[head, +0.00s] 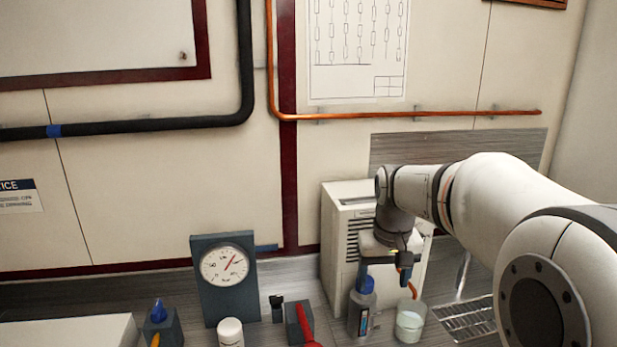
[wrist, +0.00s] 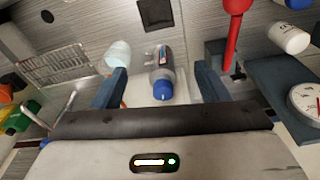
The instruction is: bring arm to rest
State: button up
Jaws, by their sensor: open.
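My gripper (head: 384,272) hangs from my arm on the right of the head view, in front of a white vented box. In the wrist view my gripper (wrist: 163,82) is open, with its two dark blue fingers spread apart. A grey bottle with a blue cap (head: 359,312) stands on the counter just below the gripper. In the wrist view the bottle (wrist: 162,72) appears between the fingers, with nothing gripped. A clear cup with pale contents (head: 410,322) stands just right of the bottle; it also shows in the wrist view (wrist: 118,54), near one finger.
The white vented box (head: 345,225) stands behind the gripper. A metal rack (head: 467,320) is on the right. An orange pipe (head: 430,114) runs along the wall above.

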jog(key=s+f+t, duration=0.1)
jog(key=s+f, duration=0.1)
jog(key=s, duration=0.7)
jog(key=s+f, duration=0.2)
jog(key=s, duration=0.8)
jog(key=shift+s+f+m+t, duration=0.25)
jog(key=shift+f+m+t, duration=0.05)
jog(key=shift+f+t, duration=0.1)
